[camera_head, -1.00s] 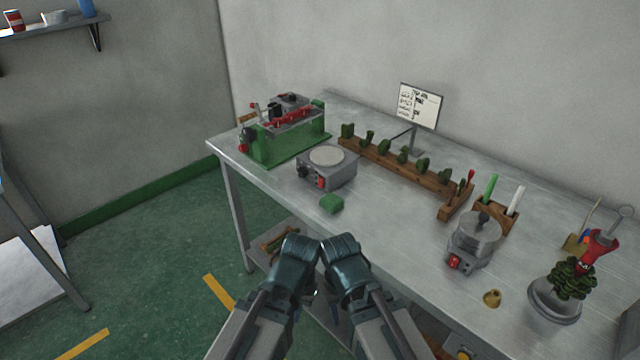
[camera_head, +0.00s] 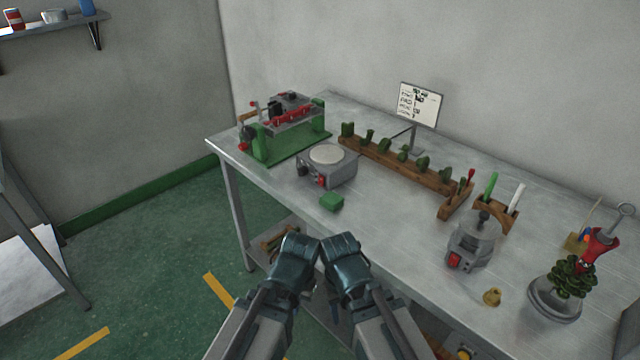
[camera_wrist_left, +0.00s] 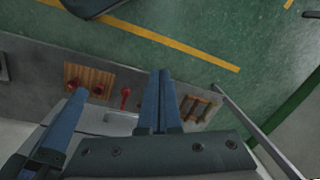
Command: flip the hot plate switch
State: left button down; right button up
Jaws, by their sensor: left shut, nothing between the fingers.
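The hot plate (camera_head: 340,177) is a grey box with a round pale top, near the table's left end. Its front has a dark knob (camera_head: 303,169) and a small red switch (camera_head: 320,181); the switch's position is too small to tell. My two arms rise from the bottom, side by side, in front of the table edge, well short of the hot plate. My left gripper (camera_wrist_left: 161,73) is shut and empty in the left wrist view, its blue fingers together above the lower shelf. The right gripper's fingers are not clear in the head view.
A green block (camera_head: 332,202) lies before the hot plate, and a green-based machine (camera_head: 265,146) stands behind left. A wooden rack (camera_head: 400,167) runs right. A grey pot with a red switch (camera_head: 454,260) stands near the front. Green floor lies left of the table.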

aim_at(315, 198)
pick_arm(q)
jog(key=w+a+r+t+b, duration=0.1)
jog(key=w+a+t, duration=0.15)
jog(key=w, duration=0.45)
jog(key=w+a+t+b, duration=0.1)
jog(key=w+t+b, duration=0.1)
jog(key=w+t, duration=0.35)
jog(key=shift+w+d+r+m+t+h+b, duration=0.35)
jog(key=shift+w+r+m+t, duration=0.6)
jog(key=shift+w+r, duration=1.05)
jog(key=shift+w+d+r+m+t+h+b, duration=0.1)
jog(key=shift+w+r+m+t+b, duration=0.4)
jog(key=shift+w+r+t, duration=1.45)
jog(key=shift+w+d+r+m+t+h+b, duration=0.25)
jog(key=shift+w+r+m+t, duration=0.65)
jog(key=shift+w, duration=1.85)
jog(key=shift+r+g, duration=0.2)
jog(key=shift+g, duration=0.1)
jog(key=shift+w+d+f+b, duration=0.2)
jog(key=shift+w+d+b, duration=0.05)
jog(key=shift+w+d, duration=0.8)
jog(key=shift+w+d+f+b, duration=0.15)
jog(key=shift+w+d+b, duration=0.05)
jog(key=shift+w+d, duration=0.8)
jog(key=shift+w+d+f+b, duration=0.2)
jog(key=shift+w+d+b, duration=0.05)
jog(key=shift+w+d, duration=0.8)
jog(key=shift+w+d, duration=0.25)
jog(key=shift+d, duration=0.05)
